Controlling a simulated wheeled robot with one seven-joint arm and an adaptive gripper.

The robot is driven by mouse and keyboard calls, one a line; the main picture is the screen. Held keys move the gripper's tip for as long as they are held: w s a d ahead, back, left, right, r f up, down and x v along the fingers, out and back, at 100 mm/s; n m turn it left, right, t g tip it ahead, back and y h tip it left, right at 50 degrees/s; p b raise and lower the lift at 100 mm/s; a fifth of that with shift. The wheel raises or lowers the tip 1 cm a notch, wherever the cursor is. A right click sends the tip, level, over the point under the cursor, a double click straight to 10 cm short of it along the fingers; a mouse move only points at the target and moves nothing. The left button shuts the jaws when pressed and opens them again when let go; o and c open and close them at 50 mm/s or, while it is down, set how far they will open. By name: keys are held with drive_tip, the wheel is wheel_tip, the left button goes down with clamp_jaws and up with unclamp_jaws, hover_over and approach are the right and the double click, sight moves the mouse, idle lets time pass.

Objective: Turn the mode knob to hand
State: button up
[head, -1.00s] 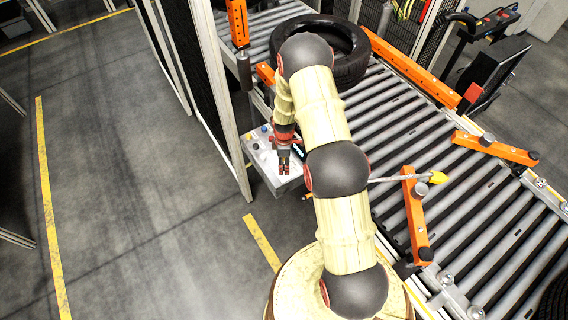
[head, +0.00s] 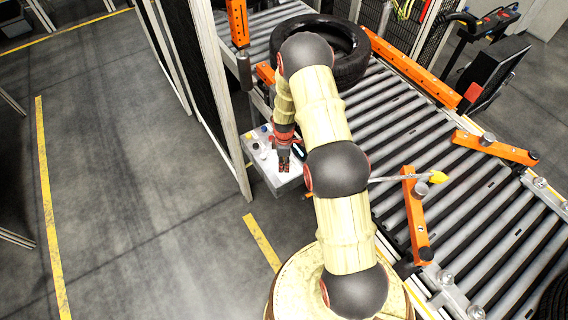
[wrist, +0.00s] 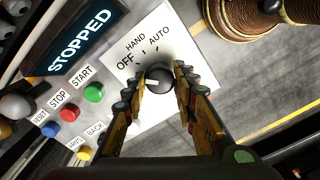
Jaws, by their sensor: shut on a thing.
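The mode knob (wrist: 158,80) is a dark round knob on a white plate (wrist: 128,82) marked OFF, HAND and AUTO. It sits between the two fingertips of my gripper (wrist: 160,84) in the wrist view, and the gripper is shut on it. The knob's pointer cannot be made out. In the head view my gripper (head: 284,168) is over the control panel (head: 262,158) beside the conveyor, and it hides the knob there.
Next to the plate are a green START button (wrist: 93,92), a red STOP button (wrist: 70,113) and a yellow button (wrist: 83,153). A display (wrist: 80,40) reads STOPPED. A fence post (head: 222,100) stands left of the panel. A tyre (head: 345,50) lies on the roller conveyor (head: 400,130).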

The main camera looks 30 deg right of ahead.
drive_tip(key=shift+m+b, duration=0.3)
drive_tip(key=shift+b, duration=0.1)
drive_tip(key=m+b, duration=0.3)
drive_tip(key=shift+f+m, duration=0.1)
drive_tip(key=shift+m, duration=0.3)
drive_tip(key=shift+m+b, duration=1.4)
drive_tip(key=shift+m, duration=0.6)
drive_tip(key=o, duration=1.1)
drive_tip(key=shift+o, duration=0.2)
drive_tip(key=shift+r, duration=0.2)
wheel_tip(320, 180, up, 12)
